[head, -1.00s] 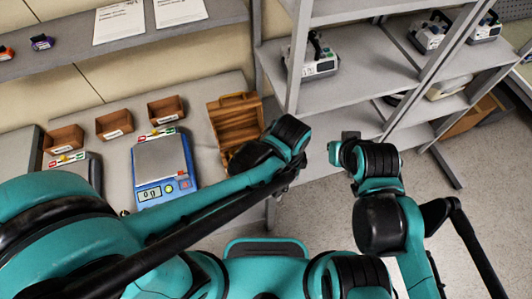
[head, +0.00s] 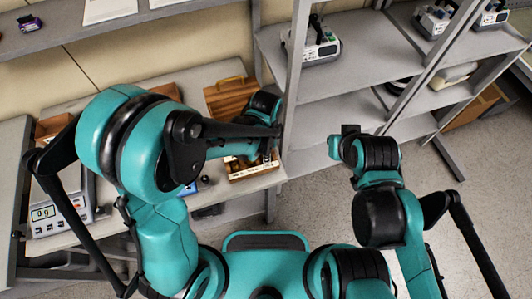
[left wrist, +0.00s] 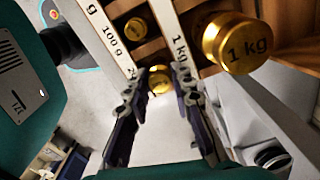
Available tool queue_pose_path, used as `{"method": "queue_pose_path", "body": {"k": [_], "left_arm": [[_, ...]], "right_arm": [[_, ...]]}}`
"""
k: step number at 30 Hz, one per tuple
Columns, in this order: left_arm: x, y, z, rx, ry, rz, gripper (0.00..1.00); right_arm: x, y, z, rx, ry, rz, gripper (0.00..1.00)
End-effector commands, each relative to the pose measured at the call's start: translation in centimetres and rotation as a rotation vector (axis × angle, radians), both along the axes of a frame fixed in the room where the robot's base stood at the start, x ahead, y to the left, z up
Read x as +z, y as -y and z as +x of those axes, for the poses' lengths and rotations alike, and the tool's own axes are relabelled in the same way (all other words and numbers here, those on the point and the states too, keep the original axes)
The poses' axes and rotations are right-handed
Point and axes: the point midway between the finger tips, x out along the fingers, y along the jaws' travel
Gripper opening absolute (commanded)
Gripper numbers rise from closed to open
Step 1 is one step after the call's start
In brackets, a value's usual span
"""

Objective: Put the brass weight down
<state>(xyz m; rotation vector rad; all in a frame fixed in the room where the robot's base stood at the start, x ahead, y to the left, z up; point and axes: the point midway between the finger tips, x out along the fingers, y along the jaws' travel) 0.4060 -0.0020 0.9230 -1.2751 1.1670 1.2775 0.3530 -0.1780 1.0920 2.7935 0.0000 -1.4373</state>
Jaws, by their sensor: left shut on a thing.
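The wooden weight box (head: 232,97) stands at the right end of the bench, its lid open at the back. My left gripper (left wrist: 161,74) is over the box's labelled front part in the left wrist view, shut on a small brass weight (left wrist: 160,84) between its fingertips. Whether that weight touches the box floor cannot be told. A larger brass 1 kg weight (left wrist: 236,43) sits in the box beside it, and another brass weight (left wrist: 135,27) shows behind. In the head view my left arm hides much of the bench. My right gripper (head: 347,138) hangs off to the right, its fingers unclear.
A grey scale (head: 45,212) reading 0 g stands at the bench's left. A blue scale (head: 188,189) is mostly hidden behind my left arm. The metal shelf (head: 345,80) with a pump (head: 318,45) stands close to the right of the box.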

Motion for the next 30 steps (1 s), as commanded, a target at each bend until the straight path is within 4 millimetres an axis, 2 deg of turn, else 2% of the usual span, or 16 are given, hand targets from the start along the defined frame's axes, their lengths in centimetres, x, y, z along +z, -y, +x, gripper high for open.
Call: {"method": "queue_pose_path", "body": {"k": [8, 16, 17, 19, 30], "left_arm": [[-0.2, 0.0, 0.0, 0.000, 0.000, 0.000, 0.00], [-1.2, 0.0, -0.1, 0.000, 0.000, 0.000, 0.00], [-1.2, 0.0, -0.1, 0.000, -0.001, 0.000, 0.26], [-1.2, 0.0, -0.1, 0.000, -0.001, 0.000, 0.44], [-1.1, 0.0, 0.0, 0.000, 0.000, 0.000, 0.44]], "right_arm": [[-0.1, 0.0, 0.0, 0.000, 0.000, 0.000, 0.00], [-1.0, 0.0, 0.0, 0.000, 0.000, 0.000, 0.00], [-1.1, 0.0, 0.0, 0.000, 0.000, 0.000, 0.00], [-1.0, 0.0, 0.0, 0.000, 0.000, 0.000, 0.00], [-0.9, 0.0, 0.0, 0.000, 0.000, 0.000, 0.00]]}}
